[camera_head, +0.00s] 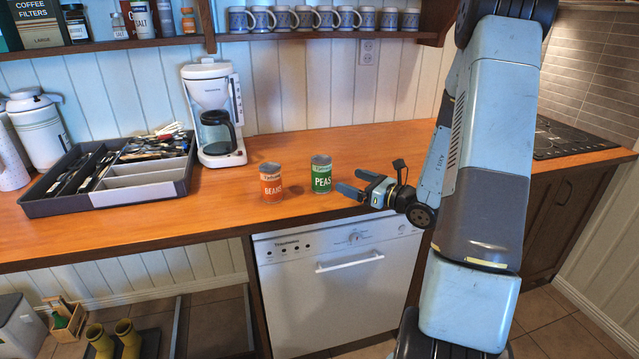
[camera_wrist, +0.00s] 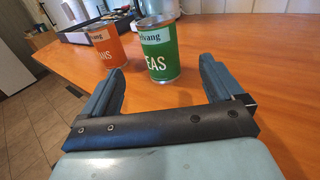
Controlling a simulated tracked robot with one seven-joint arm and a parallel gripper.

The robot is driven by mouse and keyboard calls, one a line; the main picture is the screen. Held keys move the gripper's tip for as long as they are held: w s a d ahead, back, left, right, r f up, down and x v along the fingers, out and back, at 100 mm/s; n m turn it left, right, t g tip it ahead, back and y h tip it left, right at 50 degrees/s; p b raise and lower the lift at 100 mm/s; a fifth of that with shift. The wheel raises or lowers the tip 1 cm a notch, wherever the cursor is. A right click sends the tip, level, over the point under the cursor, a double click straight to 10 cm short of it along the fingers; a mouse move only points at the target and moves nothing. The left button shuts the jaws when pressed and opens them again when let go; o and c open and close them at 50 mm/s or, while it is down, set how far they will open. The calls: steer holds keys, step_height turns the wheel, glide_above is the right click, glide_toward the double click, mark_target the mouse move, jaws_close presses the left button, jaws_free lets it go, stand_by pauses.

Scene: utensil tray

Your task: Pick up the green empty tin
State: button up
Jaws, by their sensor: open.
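The green tin (camera_head: 321,175), labelled PEAS, stands upright on the wooden counter. In the wrist view the green tin (camera_wrist: 159,50) stands ahead of my fingers, nearer the right one. An orange tin (camera_head: 271,184), labelled BEANS, stands upright to its left, and the orange tin (camera_wrist: 106,45) also shows ahead of the left finger. My gripper (camera_head: 354,184) is open, with nothing between its fingers, just right of the green tin. The open gripper (camera_wrist: 158,82) also shows in the wrist view. Whether the tins are empty cannot be seen.
A dark utensil tray (camera_head: 72,206) with several utensils lies at the left of the counter. A white coffee maker (camera_head: 206,90) stands behind the tins. A shelf of mugs (camera_head: 298,33) hangs above. The counter's front edge runs above a dishwasher (camera_head: 330,285).

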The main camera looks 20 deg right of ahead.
mark_target(330, 174)
steer(key=x, duration=1.1)
steer(key=shift+w+a+f, duration=0.2)
steer(key=c, duration=1)
steer(key=shift+c, duration=0.2)
